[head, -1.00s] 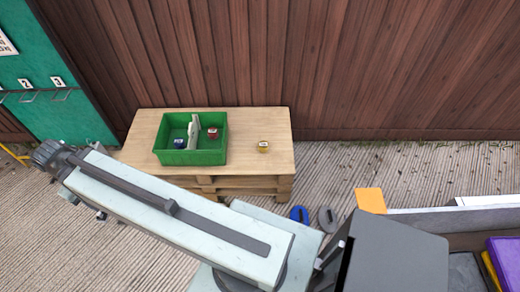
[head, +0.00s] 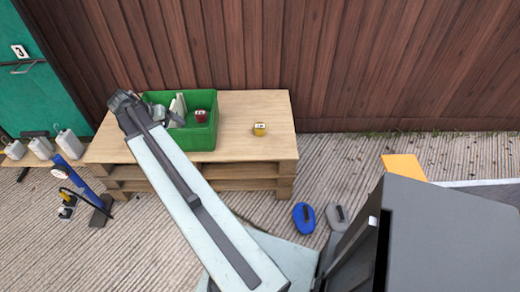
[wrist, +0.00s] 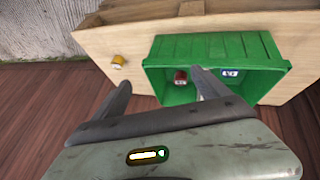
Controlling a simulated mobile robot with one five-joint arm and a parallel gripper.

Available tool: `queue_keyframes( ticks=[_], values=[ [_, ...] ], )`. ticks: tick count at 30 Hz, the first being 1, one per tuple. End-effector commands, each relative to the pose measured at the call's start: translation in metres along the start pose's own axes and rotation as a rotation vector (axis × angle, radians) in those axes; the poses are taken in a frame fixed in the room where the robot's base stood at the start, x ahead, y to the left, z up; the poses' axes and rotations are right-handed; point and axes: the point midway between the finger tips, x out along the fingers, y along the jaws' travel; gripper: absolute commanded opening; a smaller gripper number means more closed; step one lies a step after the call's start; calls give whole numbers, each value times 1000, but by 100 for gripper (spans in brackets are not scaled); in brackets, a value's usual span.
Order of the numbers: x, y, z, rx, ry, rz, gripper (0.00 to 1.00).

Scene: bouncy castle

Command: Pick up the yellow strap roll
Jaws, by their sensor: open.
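The yellow strap roll (head: 260,129) stands on the bare right part of the wooden pallet table (head: 240,152) in the head view. In the wrist view the yellow strap roll (wrist: 118,62) is at the upper left, beyond the left finger and apart from it. My gripper (wrist: 160,88) is open, its two fingers spread and nothing between them that it holds. It is over the side of the green crate, away from the roll. In the head view my arm hides the fingertips and part of the crate.
The green crate (head: 204,136) holds a red roll (head: 201,117) and a pale divider (head: 178,105); a blue roll (wrist: 231,72) shows in the wrist view. A wooden wall stands behind the table.

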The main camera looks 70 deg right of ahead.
Motion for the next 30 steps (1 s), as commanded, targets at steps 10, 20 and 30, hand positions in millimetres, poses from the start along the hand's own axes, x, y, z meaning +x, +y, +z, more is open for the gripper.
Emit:
queue_keyframes(
  ticks=[10,20,30],
  values=[
    [260,141,-31,505,198,294,85],
    [382,216,-32,750,395,350,85],
    [394,218,-39,770,428,328,85]
  ],
)
